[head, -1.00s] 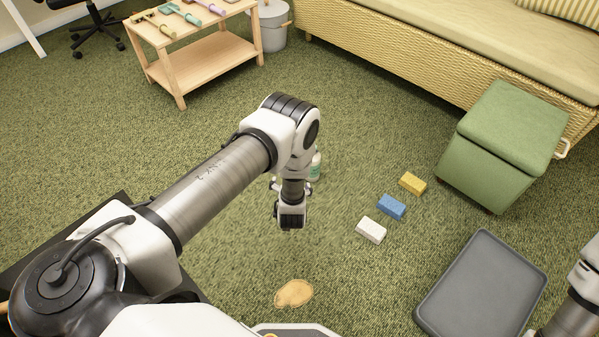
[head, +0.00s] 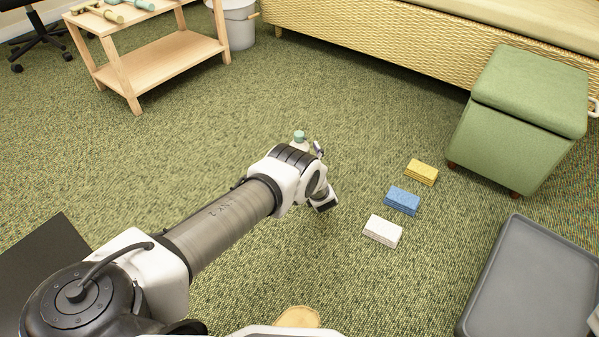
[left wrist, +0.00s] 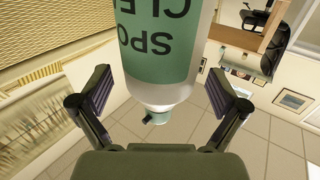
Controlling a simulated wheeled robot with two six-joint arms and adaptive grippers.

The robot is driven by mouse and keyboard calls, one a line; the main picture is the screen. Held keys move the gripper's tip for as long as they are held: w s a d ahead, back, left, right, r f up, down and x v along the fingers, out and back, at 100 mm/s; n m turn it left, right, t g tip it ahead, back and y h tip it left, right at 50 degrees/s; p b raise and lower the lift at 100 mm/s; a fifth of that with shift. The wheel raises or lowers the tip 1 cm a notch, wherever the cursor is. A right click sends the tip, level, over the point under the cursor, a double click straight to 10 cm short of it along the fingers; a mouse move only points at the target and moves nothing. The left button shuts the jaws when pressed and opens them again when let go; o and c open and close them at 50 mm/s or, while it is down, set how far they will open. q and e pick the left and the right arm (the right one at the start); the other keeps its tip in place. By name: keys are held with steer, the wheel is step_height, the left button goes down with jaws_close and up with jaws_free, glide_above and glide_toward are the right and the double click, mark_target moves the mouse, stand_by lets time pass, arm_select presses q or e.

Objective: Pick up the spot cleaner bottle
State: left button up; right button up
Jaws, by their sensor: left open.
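The spot cleaner bottle (head: 299,136) stands on the green carpet in the head view. Its teal cap shows, and its lower part is hidden behind my left arm. In the left wrist view the bottle (left wrist: 158,40) is large and upside down, with a green label reading "SPO… CLE…". My left gripper (left wrist: 160,88) is open, with one dark finger at each side of the bottle in that view. Gaps show between the fingers and the bottle. In the head view my left arm mostly hides the gripper. My right gripper is not in view.
White (head: 383,230), blue (head: 403,200) and yellow (head: 421,172) blocks lie right of my left arm. A grey tray (head: 535,285) and green ottoman (head: 525,120) are further right. A wooden table (head: 165,62) and grey bucket (head: 240,25) stand at the back. A tan patch (head: 298,317) is in front.

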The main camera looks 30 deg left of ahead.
arm_select(q)
steer(key=shift+w+a+f, duration=0.15)
steer(key=shift+w+a, duration=0.2)
steer(key=shift+a, duration=0.05)
steer(key=shift+r, duration=0.2)
steer(key=c, duration=1.6)
jaws_close()
steer(key=shift+r, duration=0.1)
